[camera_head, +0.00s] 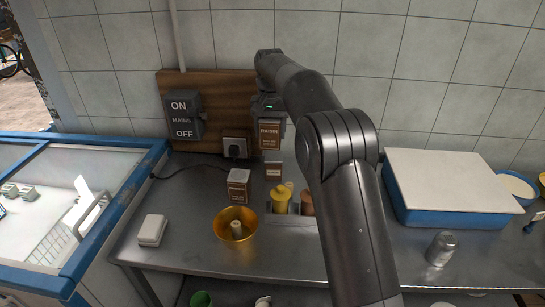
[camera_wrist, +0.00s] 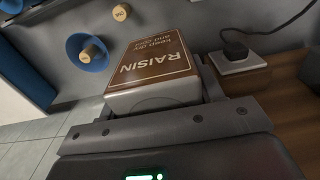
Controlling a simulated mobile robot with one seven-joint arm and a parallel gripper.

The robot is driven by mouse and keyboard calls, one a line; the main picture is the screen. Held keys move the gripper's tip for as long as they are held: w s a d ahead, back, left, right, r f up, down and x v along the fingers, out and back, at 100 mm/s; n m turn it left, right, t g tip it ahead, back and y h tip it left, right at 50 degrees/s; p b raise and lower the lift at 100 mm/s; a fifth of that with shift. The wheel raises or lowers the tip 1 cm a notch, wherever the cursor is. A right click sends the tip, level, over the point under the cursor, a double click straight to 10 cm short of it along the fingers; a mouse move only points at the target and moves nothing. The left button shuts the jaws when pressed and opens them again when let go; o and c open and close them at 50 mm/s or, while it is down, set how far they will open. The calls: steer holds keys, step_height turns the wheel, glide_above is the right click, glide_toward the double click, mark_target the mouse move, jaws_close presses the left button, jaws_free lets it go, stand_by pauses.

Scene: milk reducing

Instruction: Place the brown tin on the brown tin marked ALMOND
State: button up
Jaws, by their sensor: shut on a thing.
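My gripper (camera_head: 270,117) is shut on a brown tin (camera_head: 270,135) and holds it up in front of the wooden board, above the steel table. In the wrist view the held brown tin (camera_wrist: 150,75) has a brown face with the white word RAISIN and smaller lettering. Below it, a brown-labelled tin with a pale top (camera_head: 238,187) stands upright on the table behind a golden bowl.
The golden bowl (camera_head: 235,231), a yellow container (camera_head: 281,200) and a brown one (camera_head: 306,203) stand close by. A wall socket with a plug and cable (camera_head: 235,146) is behind. A white box (camera_head: 151,230) is left; a large white-topped blue tub (camera_head: 446,187) is right.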

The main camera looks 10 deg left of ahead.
steer(key=w+d+r, duration=0.2)
steer(key=d+r, duration=0.1)
steer(key=d, duration=0.8)
glide_toward(274, 156)
steer(key=shift+f, duration=2)
steer(key=shift+f, duration=0.15)
steer(key=o, duration=1.2)
step_height(274, 156, up, 12)
